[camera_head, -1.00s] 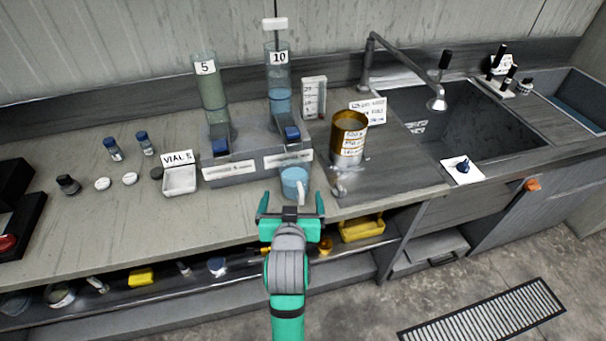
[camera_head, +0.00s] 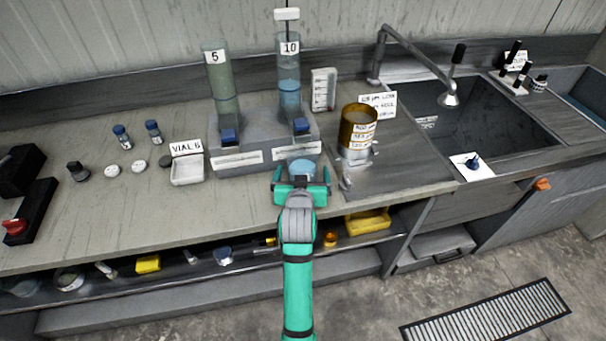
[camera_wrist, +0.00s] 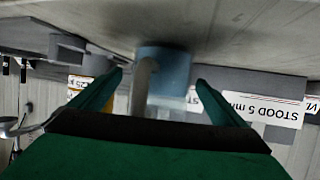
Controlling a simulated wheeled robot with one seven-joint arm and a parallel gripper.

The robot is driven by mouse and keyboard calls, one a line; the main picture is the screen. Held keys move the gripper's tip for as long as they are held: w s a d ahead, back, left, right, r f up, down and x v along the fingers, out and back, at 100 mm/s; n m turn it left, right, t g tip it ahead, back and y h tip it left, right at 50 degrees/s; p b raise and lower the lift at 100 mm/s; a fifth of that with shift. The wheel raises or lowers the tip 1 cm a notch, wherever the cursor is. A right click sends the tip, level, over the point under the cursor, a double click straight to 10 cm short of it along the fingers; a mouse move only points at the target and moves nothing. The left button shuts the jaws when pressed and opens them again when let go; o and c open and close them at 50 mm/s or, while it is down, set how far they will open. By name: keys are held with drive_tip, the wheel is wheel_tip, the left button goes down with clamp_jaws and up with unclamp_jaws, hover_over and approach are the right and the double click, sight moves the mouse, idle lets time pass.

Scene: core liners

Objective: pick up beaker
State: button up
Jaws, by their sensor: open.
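The beaker (camera_head: 303,169) is a light blue cup with a white handle, standing on the counter in front of the right dispenser in the head view. In the wrist view the beaker (camera_wrist: 165,75) appears upside down, with its pale handle toward me. My gripper (camera_head: 302,180) is open, with green fingers reaching toward the beaker. In the wrist view the fingers lie to either side of the beaker, apart from it. My gripper hides the beaker's lower part in the head view.
Two dispenser columns labelled 5 (camera_head: 222,85) and 10 (camera_head: 289,80) stand on a grey base (camera_head: 240,150) behind the beaker. A brown tin (camera_head: 357,135) stands to the right, near the sink (camera_head: 470,125). A white tray (camera_head: 187,172) sits left.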

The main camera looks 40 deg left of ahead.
drive_tip(key=c, duration=1.3)
